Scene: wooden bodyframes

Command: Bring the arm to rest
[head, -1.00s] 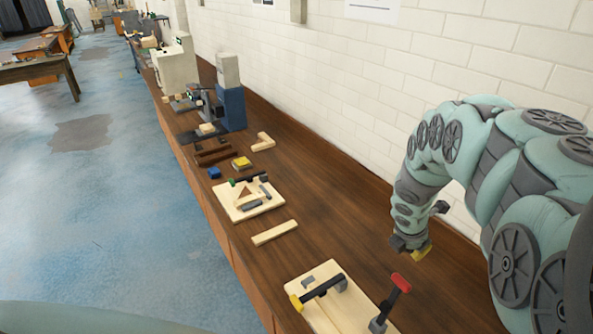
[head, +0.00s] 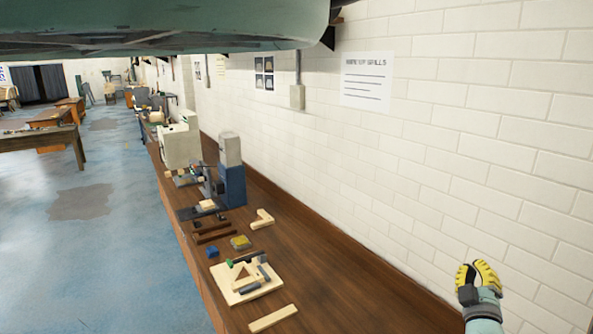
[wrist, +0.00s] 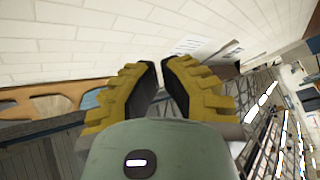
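My gripper (head: 478,265) is at the lower right in the head view, in front of the white brick wall. Its yellow fingers point up, with the tips drawn close together and nothing held between them. In the wrist view my gripper (wrist: 160,62) shows both ribbed yellow fingers with dark inner pads, nearly meeting at the tips. The space between them is empty. A large green part of my arm spans the top of the head view.
The brown workbench (head: 345,285) runs along the wall. On it are a light wooden board with parts (head: 238,292), a wooden strip (head: 273,318), an L-shaped wooden piece (head: 262,219) and a blue-grey machine (head: 231,180). Blue floor (head: 110,260) lies open on the left.

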